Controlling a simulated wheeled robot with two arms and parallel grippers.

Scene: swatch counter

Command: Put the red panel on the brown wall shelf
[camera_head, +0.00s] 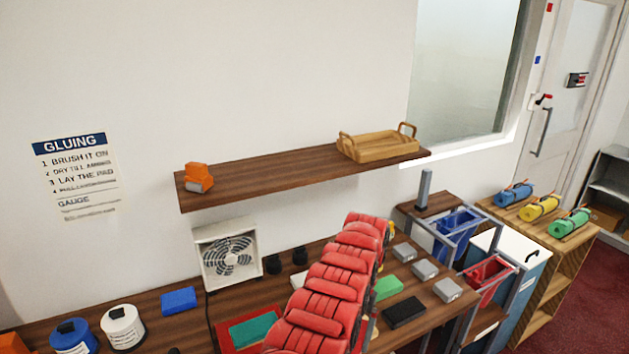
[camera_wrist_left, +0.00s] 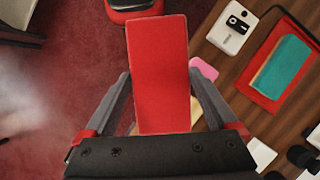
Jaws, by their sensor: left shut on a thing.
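The red panel (camera_wrist_left: 158,72) is a flat, plain red rectangle in the left wrist view. My left gripper (camera_wrist_left: 157,100) is shut on it, with one grey finger along each long side. The panel's near end reaches down to the dark gripper body. I cannot make out the panel or this gripper in the head view. The brown wall shelf (camera_head: 275,177) is a long wooden board on the white wall above the bench. My right gripper is not in view.
An orange object (camera_head: 198,178) stands at the shelf's left end and a wooden tray (camera_head: 380,149) at its right end; the shelf is clear between them. Below, the bench (camera_head: 185,326) carries a white fan (camera_head: 228,255), a blue block (camera_head: 179,300) and several small blocks.

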